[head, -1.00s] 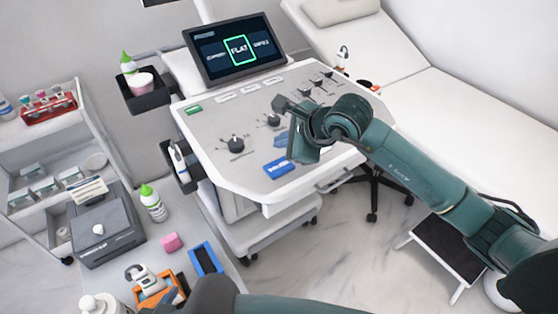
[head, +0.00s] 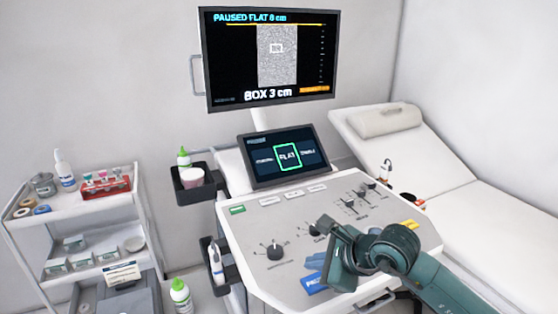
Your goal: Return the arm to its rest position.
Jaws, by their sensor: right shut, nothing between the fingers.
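My right arm (head: 425,275) is dark green and comes in from the lower right. My right gripper (head: 332,250) is over the right front part of the ultrasound console (head: 245,258), shut and empty. It hides some of the panel, and I cannot tell its exact height above it. My left gripper is not in view.
The large monitor (head: 215,60) reads "PAUSED FLAT 8 cm" and "BOX 3 cm". Below it, the touch screen (head: 262,150) has "FLAT" framed in green. An exam bed (head: 440,165) stands right; a trolley (head: 105,207) and green-capped bottle (head: 180,297) stand left.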

